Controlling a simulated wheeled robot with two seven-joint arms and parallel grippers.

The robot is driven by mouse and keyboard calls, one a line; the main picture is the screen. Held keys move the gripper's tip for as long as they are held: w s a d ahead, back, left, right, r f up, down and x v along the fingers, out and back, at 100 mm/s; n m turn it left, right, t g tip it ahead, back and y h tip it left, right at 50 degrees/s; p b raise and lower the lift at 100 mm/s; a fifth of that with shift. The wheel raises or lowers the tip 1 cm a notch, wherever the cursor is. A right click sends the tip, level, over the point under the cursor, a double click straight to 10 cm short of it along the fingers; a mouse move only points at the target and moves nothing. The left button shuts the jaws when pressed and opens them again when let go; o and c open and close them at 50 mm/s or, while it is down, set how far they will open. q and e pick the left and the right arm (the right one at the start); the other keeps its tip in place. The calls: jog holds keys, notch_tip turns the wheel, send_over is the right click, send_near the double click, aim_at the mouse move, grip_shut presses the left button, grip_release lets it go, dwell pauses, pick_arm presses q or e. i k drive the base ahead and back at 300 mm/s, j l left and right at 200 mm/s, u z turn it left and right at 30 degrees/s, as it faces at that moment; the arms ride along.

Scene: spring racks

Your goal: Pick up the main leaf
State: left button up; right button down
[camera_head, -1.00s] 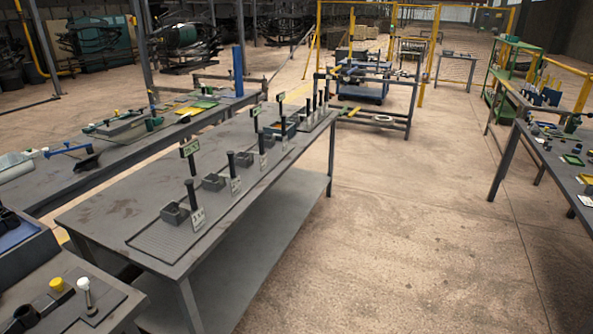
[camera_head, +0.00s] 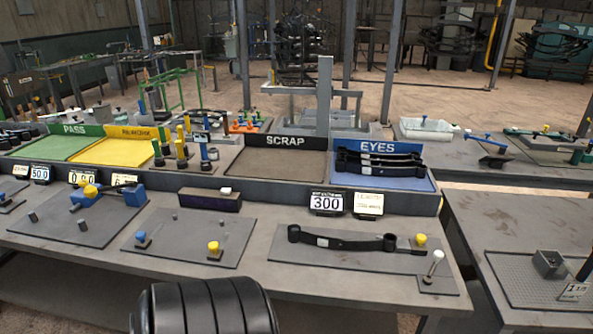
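A long black leaf (camera_head: 340,240) with a rolled eye at each end lies on a grey fixture plate (camera_head: 300,256) at the front right of the bench. A small pale label sits on its left half. A black-shafted, yellow-knobbed part is close to its right eye. Several similar black leaves (camera_head: 378,166) lie stacked in the blue tray marked EYES (camera_head: 411,184), behind the plate. I cannot tell from the picture which of these is the main leaf. Neither of my grippers is in view.
Trays marked SCRAP (camera_head: 285,166), yellow (camera_head: 124,153) and green PASS (camera_head: 55,148) line the bench's back. A white-knobbed post (camera_head: 434,266) stands at the plate's right end. A 300 display (camera_head: 327,203) stands behind the leaf. Another table (camera_head: 480,220) is at the right.

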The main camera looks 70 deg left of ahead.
aim_at(388, 243)
jog(key=u, duration=1.85)
